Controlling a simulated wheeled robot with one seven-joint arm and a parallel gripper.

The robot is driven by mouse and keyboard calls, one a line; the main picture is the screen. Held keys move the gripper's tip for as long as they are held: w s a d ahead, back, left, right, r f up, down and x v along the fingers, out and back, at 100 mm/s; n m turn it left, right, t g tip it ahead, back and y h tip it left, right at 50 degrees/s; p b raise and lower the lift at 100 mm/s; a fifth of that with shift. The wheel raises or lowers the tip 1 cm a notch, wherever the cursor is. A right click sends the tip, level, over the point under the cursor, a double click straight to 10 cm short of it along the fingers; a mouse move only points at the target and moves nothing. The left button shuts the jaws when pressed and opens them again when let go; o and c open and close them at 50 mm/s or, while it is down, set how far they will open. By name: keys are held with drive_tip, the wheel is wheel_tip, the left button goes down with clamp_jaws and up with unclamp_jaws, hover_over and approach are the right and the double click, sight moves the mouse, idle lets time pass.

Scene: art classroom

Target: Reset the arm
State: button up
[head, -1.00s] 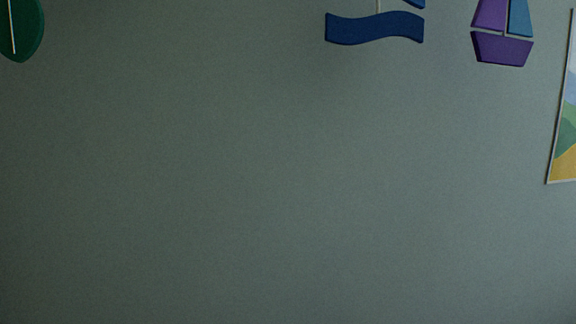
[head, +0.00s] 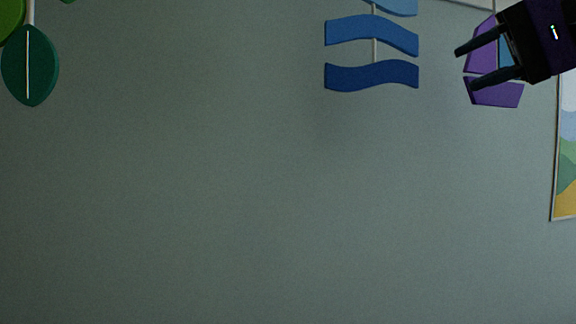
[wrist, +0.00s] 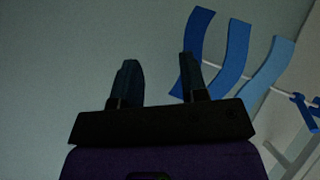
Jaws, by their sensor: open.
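My gripper (head: 464,69) is at the upper right of the head view, with its two dark fingers pointing left and apart. Nothing is between them. It covers part of a purple sailboat decoration (head: 495,95) on the wall. In the wrist view my gripper (wrist: 158,62) shows its two fingers pointing up, spread and empty, against the plain wall. The rest of my arm is out of the head view.
Blue wavy strips (head: 371,76) hang on a thin rod, and also show in the wrist view (wrist: 236,50). A green leaf decoration (head: 29,66) is at the upper left. A landscape picture (head: 566,160) is at the right edge. The grey-green wall (head: 250,200) is otherwise bare.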

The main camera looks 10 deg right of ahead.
drive_tip(key=a+f+n+g+h, duration=0.1)
drive_tip(key=f+n+h, duration=0.1)
drive_tip(key=f, duration=0.8)
drive_tip(key=s+a+f+n+g+h, duration=0.1)
drive_tip(key=f+h, duration=0.3)
drive_tip(key=f, duration=0.6)
drive_tip(key=s+a+f+n+g+h, duration=0.1)
drive_tip(key=f+n+g+h, duration=0.1)
drive_tip(key=f, duration=0.9)
drive_tip(key=shift+a+n+g+h, duration=0.3)
drive_tip(key=shift+n+g+h, duration=0.1)
drive_tip(key=shift+n+g, duration=0.25)
drive_tip(key=shift+s, duration=0.1)
